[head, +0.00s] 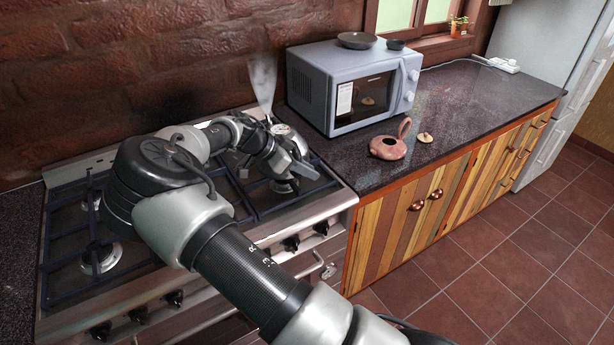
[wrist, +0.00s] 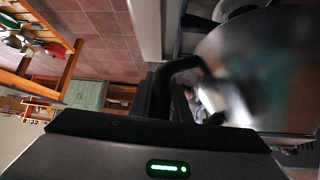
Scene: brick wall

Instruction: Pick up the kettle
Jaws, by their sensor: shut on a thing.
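A shiny, rounded metal body, apparently the kettle (wrist: 265,65), fills the right of the wrist view, close and blurred. In the head view my gripper (head: 297,163) is over the right part of the stove, shut on what looks like this kettle. Its grip point is hidden by my wrist. A small part of the kettle (head: 281,129) shows behind my gripper, with a pale plume like steam above it. I cannot tell whether the kettle touches the burner grate. A separate pinkish clay pot (head: 388,148) with a looped handle stands on the counter.
The stove (head: 305,218) has dark grates and front knobs. A grey microwave (head: 352,84) with a pan on top stands just right of the plume. A small lid (head: 425,137) lies by the clay pot. The counter (head: 480,95) is clear further right. A brick wall is behind.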

